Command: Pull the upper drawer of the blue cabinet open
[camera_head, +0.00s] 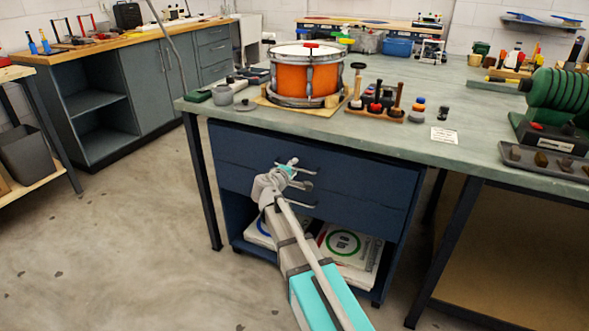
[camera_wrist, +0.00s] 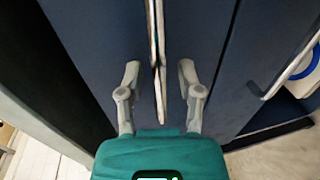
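The blue cabinet (camera_head: 385,185) stands under the green-topped bench, with two drawers above an open shelf. Its upper drawer (camera_head: 235,148) looks shut, flush with the lower drawer (camera_head: 355,212). My gripper (camera_head: 292,170) is at the drawer fronts, partly covering the handles in the head view. In the wrist view my gripper (camera_wrist: 159,75) is open, one finger on each side of the upper drawer's bar handle (camera_wrist: 154,35). Gaps show between the handle and both fingers. The lower drawer's handle (camera_wrist: 290,70) is off to the right there.
The bench top (camera_head: 390,130) above carries an orange drum (camera_head: 306,78), a tool rack (camera_head: 375,105) and a green coil (camera_head: 560,100). White boxes (camera_head: 350,250) lie on the cabinet's open shelf. Dark bench legs (camera_head: 200,185) stand beside the cabinet. The floor to the left is clear.

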